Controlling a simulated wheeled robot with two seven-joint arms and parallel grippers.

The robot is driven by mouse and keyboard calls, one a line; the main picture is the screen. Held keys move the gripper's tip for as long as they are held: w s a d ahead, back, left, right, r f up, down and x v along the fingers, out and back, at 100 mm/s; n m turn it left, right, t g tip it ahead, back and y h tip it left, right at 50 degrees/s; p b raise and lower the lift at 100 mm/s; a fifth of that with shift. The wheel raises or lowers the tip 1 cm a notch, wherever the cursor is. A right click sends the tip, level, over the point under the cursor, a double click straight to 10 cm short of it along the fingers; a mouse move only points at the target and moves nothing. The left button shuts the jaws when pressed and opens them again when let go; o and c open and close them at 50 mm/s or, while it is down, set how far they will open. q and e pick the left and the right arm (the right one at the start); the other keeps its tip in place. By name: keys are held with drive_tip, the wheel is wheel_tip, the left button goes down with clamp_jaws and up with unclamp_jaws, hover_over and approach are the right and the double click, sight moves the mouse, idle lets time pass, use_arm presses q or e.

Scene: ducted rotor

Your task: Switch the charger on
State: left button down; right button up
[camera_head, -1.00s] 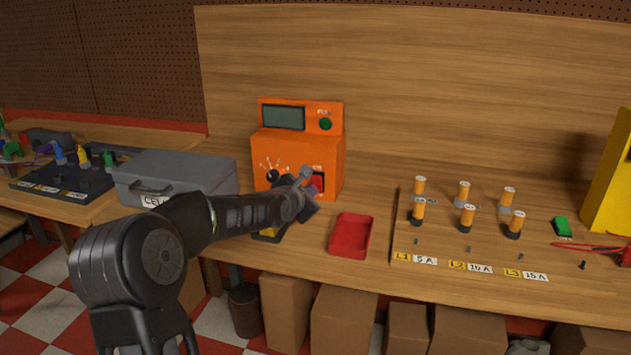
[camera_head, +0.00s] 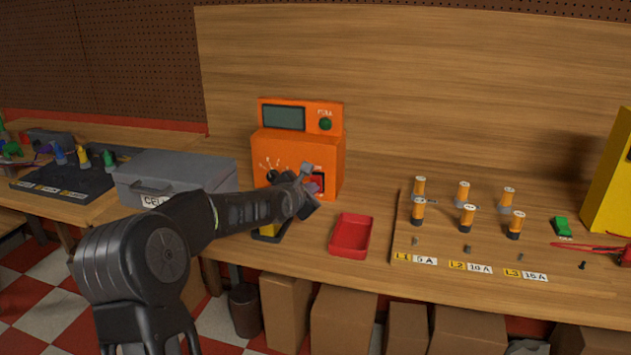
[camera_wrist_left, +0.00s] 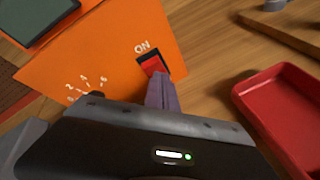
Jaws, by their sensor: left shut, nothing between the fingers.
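The orange charger (camera_head: 327,155) stands on the bench, with a dark screen and a green round button on its top part. Its red switch (camera_head: 319,181) is on the front at the right; in the left wrist view the switch (camera_wrist_left: 152,64) lies under the word ON, in a black frame. My left gripper (camera_head: 312,186) is shut and empty, with its fingertips at the lower edge of the switch. In the left wrist view the fingers (camera_wrist_left: 160,88) overlap that edge; I cannot tell if they touch it. The dial is partly hidden by the gripper. My right gripper is not in view.
A red tray (camera_head: 350,236) sits on the bench right of the charger. A grey case (camera_head: 178,170) stands to the left. A board with several orange fuses (camera_head: 467,217) and a yellow box (camera_head: 612,185) are at the right.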

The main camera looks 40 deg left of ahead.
use_arm(q)
drive_tip(key=shift+w+a+r, duration=0.15)
drive_tip(key=shift+w+r, duration=0.1)
drive_tip(key=shift+w, duration=0.15)
idle(0.6)
drive_tip(key=shift+s+f+b, duration=0.4)
drive_tip(key=shift+s+b, duration=0.15)
drive_tip(key=shift+b, duration=0.2)
drive_tip(key=shift+s+d, duration=0.2)
drive_tip(key=shift+d, duration=0.05)
